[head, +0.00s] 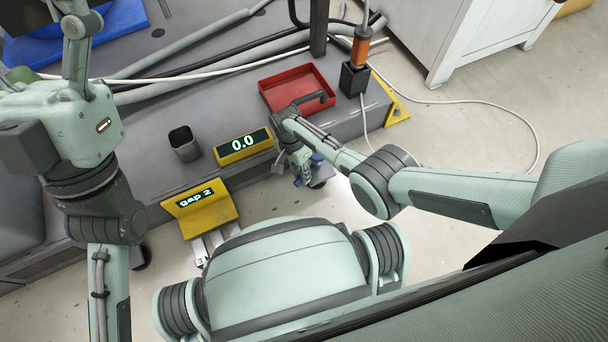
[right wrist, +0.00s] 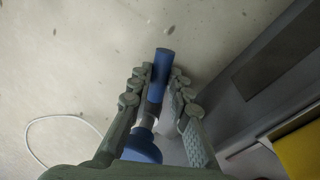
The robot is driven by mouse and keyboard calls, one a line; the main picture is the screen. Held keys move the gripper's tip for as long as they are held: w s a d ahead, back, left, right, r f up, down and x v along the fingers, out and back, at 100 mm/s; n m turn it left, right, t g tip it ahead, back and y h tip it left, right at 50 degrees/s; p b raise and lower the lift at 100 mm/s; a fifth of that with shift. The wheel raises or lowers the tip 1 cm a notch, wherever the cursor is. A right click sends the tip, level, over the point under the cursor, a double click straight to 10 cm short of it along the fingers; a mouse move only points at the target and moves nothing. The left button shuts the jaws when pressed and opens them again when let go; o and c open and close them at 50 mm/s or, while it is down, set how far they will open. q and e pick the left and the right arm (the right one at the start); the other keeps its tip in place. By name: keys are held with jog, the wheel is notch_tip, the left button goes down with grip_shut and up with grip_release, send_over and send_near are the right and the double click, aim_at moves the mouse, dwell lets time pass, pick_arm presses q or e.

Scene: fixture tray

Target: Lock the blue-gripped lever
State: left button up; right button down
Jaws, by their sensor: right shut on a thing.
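The blue-gripped lever (head: 316,157) shows only as a small patch of blue beside my right gripper (head: 304,172), at the front edge of the grey bench. In the right wrist view my right gripper (right wrist: 162,80) has its two fingers on either side of the lever's blue grip (right wrist: 162,60), shut on it. The grip's end sticks out past the fingertips. A grey metal piece (right wrist: 148,121) and another blue part (right wrist: 141,147) show nearer the palm. The lever's base and latch are hidden.
A yellow display reading 0.0 (head: 243,146) and a yellow "gap 2" display (head: 199,207) stand left of the right gripper. A grey cup (head: 184,143), a red tray (head: 298,86) and an orange-handled tool in a black holder (head: 355,72) are on the bench (head: 150,165). Cables run behind.

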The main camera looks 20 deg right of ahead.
jog(key=shift+w+a+m, duration=0.1)
jog(key=shift+w+m, duration=0.05)
jog(key=shift+m, duration=0.15)
jog(key=c, duration=1.4)
grip_release()
jog(key=shift+r, duration=0.1)
jog(key=r, duration=0.2)
jog(key=w+r, duration=0.1)
jog(key=r, duration=0.4)
jog(key=shift+w+a+r, duration=0.1)
jog(key=shift+w+a, duration=0.05)
jog(key=shift+a, duration=0.2)
